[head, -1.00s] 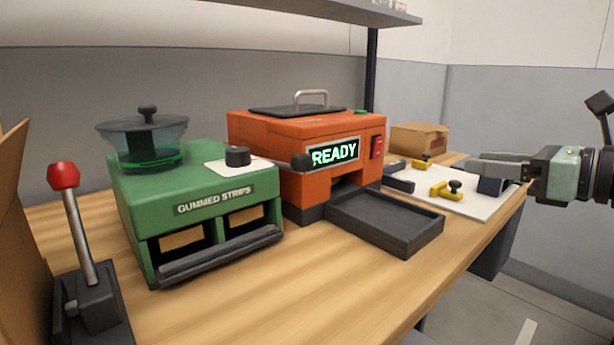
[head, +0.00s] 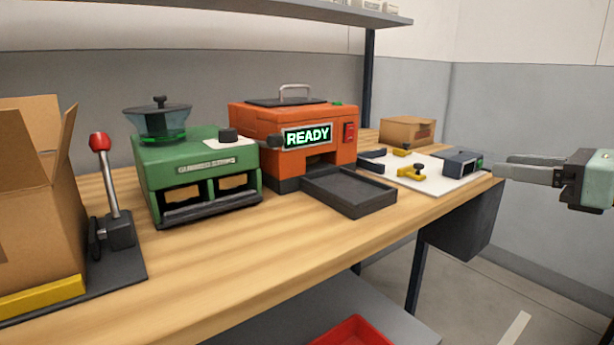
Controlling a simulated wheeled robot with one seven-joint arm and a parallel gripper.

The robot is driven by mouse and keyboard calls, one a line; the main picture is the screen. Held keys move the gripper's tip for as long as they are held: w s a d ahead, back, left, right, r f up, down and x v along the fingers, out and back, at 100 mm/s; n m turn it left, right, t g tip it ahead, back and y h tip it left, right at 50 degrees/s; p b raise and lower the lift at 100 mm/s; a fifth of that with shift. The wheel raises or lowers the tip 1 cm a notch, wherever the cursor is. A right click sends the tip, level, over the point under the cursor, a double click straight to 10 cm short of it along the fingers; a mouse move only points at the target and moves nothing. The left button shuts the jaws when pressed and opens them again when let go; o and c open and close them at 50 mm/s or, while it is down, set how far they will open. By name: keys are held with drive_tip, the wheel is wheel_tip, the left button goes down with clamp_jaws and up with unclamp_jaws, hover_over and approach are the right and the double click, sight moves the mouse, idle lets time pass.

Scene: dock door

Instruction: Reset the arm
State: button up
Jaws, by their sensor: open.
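My gripper (head: 503,168) reaches in from the right edge of the head view, its two grey fingers pointing left. It is open, with nothing seen between the fingers. I cannot tell whether the tips touch anything. The rest of the arm is outside the view.
A green gummed strips machine (head: 195,172), an orange machine reading READY (head: 255,135) and its dark tray (head: 350,192) stand on the bench. An open carton (head: 35,215) and red-knobbed lever (head: 110,185) are left. A small closed box (head: 407,130) sits behind. The bench front is clear.

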drive_tip(key=s+a+f+n+g, duration=1)
drive_tip(key=a+f+n+g, duration=0.15)
drive_tip(key=a+n, duration=0.25)
drive_tip(key=s+a+f+n+g+h, duration=0.2)
drive_tip(key=s+f+n+h, duration=0.7)
drive_tip(key=n, duration=1.3)
wheel_tip(320, 180, up, 22)
drive_tip(key=p, duration=2.1)
drive_tip(key=shift+p, duration=0.35)
drive_tip(key=shift+a+t, duration=0.1)
drive_tip(key=shift+t, duration=0.15)
